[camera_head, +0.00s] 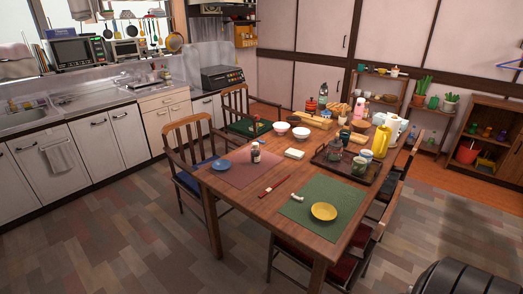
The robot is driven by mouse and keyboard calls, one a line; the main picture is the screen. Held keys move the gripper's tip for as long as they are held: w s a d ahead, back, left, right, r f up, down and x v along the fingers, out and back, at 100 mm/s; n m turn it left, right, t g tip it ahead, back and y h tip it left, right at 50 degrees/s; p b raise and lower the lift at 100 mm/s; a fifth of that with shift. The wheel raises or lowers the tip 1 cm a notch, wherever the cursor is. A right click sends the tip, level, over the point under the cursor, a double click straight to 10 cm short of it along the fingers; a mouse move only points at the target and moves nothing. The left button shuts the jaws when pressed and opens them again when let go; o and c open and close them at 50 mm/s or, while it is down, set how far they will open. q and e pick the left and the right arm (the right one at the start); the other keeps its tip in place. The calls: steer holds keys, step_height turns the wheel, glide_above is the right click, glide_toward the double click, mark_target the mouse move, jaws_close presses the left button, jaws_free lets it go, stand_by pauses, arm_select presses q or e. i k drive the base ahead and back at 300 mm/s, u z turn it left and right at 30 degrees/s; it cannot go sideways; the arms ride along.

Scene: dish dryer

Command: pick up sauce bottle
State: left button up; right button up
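A small dark bottle with a pale label (255,153), which looks like the sauce bottle, stands upright on the pink placemat (238,172) at the left part of the wooden table (237,200). A blue dish (221,165) lies to its left on the same mat. The bottle is small in the picture, so its label cannot be read. Neither of my grippers shows in the head view.
White bowls (301,132) and a white block-like item (294,153) lie near the bottle. A tray (366,171) with jars and a yellow pot (380,142) stands right. A green mat (300,210) holds a yellow plate (324,211). Chairs (188,140) flank the table; front-left floor is clear.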

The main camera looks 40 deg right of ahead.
mark_target(255, 149)
steer(key=z, duration=0.55)
steer(key=i, duration=0.65)
steer(key=z, duration=0.75)
